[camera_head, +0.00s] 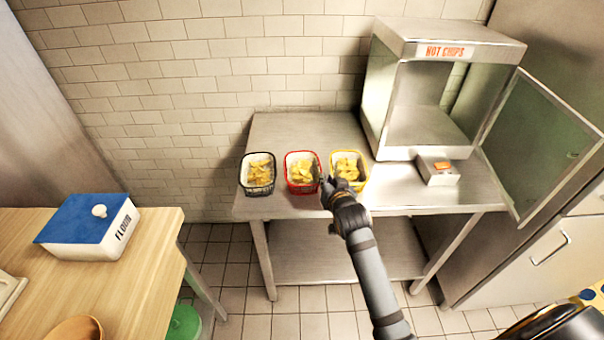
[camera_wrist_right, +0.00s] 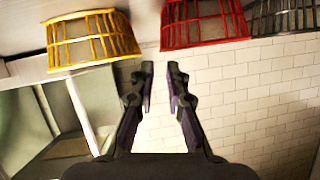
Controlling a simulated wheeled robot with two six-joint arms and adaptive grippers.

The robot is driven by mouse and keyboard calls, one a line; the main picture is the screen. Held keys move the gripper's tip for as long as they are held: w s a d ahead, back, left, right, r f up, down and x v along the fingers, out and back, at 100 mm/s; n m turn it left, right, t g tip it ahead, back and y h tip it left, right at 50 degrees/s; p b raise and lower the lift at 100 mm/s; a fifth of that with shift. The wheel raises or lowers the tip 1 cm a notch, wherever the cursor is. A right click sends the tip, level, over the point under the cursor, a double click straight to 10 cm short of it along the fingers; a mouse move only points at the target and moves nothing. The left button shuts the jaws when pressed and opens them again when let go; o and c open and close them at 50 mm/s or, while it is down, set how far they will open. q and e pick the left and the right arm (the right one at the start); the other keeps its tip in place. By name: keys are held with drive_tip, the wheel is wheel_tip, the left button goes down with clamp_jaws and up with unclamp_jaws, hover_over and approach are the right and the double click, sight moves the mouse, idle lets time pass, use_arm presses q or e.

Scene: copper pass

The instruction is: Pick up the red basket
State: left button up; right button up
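The red basket (camera_head: 302,172) is a wire basket with white lining and yellow chips, standing on the steel table between two other baskets. It also shows at the top of the right wrist view (camera_wrist_right: 204,22), just beyond the fingertips. My right gripper (camera_head: 328,186) is by the table's front edge, between the red basket and the yellow basket (camera_head: 349,170). In the right wrist view its two fingers (camera_wrist_right: 161,75) are apart with nothing between them. Contact with the red basket cannot be told. My left gripper is not in view.
A black basket (camera_head: 257,174) with chips stands left of the red one. A hot-chips cabinet (camera_head: 450,50) with its glass door open and a small metal box (camera_head: 438,172) stand to the right. The steel table (camera_head: 290,128) is clear behind the baskets.

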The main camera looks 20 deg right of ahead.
sight(303, 173)
drive_tip(key=x, duration=0.5)
drive_tip(key=shift+w+p, duration=0.55)
drive_tip(key=shift+w, duration=0.1)
drive_tip(key=x, duration=0.4)
drive_tip(key=shift+f, duration=0.1)
drive_tip(key=shift+s, duration=0.1)
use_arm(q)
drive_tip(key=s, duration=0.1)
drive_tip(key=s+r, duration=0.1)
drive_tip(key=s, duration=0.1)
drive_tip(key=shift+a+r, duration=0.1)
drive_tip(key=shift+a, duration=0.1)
use_arm(e)
clamp_jaws()
